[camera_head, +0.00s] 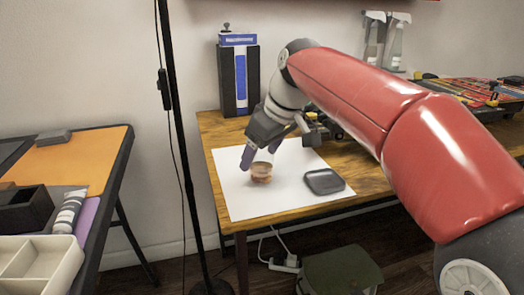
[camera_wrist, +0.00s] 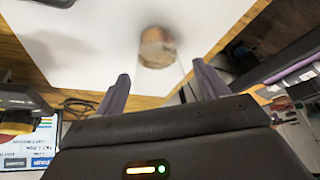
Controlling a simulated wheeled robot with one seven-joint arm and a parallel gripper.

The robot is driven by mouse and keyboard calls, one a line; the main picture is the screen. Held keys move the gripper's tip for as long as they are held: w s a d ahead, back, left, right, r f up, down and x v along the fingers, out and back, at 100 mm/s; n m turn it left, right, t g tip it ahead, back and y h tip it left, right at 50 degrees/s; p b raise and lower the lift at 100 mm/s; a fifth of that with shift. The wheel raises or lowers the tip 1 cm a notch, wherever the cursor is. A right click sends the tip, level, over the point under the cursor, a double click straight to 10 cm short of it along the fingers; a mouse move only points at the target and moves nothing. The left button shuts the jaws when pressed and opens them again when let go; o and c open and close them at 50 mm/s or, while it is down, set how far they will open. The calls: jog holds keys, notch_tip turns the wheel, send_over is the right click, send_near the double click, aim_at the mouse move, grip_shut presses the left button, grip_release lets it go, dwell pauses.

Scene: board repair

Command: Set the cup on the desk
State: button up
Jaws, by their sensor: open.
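A small clear cup with brownish contents (camera_head: 261,171) stands upright on a white sheet (camera_head: 237,199) on the wooden desk (camera_head: 206,126). My gripper (camera_head: 258,157) is just above and around the cup's upper part in the head view, its fingers pointing down; they partly hide the cup's top. In the wrist view the cup (camera_wrist: 156,48) shows beyond the two spread fingertips of my gripper (camera_wrist: 160,72), blurred. The jaws are open. I cannot tell whether a finger touches the cup.
A dark flat dish (camera_head: 324,181) lies on the sheet right of the cup. A blue and black box (camera_head: 239,75) stands at the desk's back left. A lamp pole (camera_head: 176,130) rises left of the desk. An orange-topped table (camera_head: 75,160) stands further left.

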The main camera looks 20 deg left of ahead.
jog(key=shift+r, duration=0.1)
jog(key=shift+d+r, duration=0.1)
jog(key=shift+r, duration=0.2)
jog(key=p+v, duration=0.3)
jog(key=v, duration=0.9)
jog(key=s+d+f+m+t+h, duration=0.1)
jog(key=s+d+f+m+h, duration=0.1)
jog(key=s+d+f+m, duration=0.4)
jog(key=s+d+f+m+t+h, duration=0.2)
jog(key=s+d+f+m, duration=0.5)
jog(key=s+d+f, duration=0.5)
jog(key=d+f, duration=0.5)
jog(key=d, duration=0.1)
jog(key=shift+s+d+f+t, duration=0.3)
jog(key=shift+d+f, duration=0.1)
